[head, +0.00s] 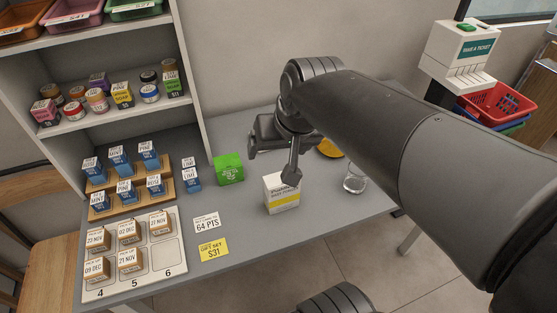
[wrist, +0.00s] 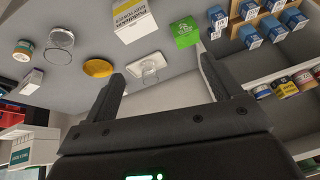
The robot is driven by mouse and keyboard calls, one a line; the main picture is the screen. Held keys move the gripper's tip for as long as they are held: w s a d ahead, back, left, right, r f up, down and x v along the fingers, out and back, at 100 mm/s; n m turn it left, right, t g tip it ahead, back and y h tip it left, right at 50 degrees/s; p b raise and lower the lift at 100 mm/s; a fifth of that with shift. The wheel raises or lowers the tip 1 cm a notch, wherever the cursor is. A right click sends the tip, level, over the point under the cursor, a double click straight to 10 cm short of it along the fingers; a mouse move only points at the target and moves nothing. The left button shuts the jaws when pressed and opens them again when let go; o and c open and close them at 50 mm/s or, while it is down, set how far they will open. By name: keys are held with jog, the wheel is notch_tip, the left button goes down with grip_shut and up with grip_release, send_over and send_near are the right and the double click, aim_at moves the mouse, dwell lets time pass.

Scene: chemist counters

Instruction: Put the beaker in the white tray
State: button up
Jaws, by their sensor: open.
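My gripper (head: 271,160) is open, with nothing between its fingers, above the back of the grey counter. Its two fingers (wrist: 160,64) stand wide apart in the wrist view. A small white tray (wrist: 134,66) lies beyond the fingers. A small clear glass beaker (wrist: 149,74) appears to stand in the tray, apart from both fingers. A second, larger clear glass vessel (wrist: 60,40) stands by the counter's front edge, also seen in the head view (head: 355,181).
A yellow dish (wrist: 98,68) lies beside the tray. A white and yellow box (head: 281,194) and a green box (head: 229,169) stand nearby. Blue boxes on a wooden stand (head: 125,186) and shelves (head: 120,118) are on the left. A ticket dispenser (head: 459,52) is at the right.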

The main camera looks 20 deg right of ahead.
jog(key=s+a+f+n, duration=0.1)
jog(key=s, duration=0.5)
jog(key=shift+n+h, duration=0.3)
jog(key=shift+h, duration=0.1)
jog(key=shift+o, duration=0.3)
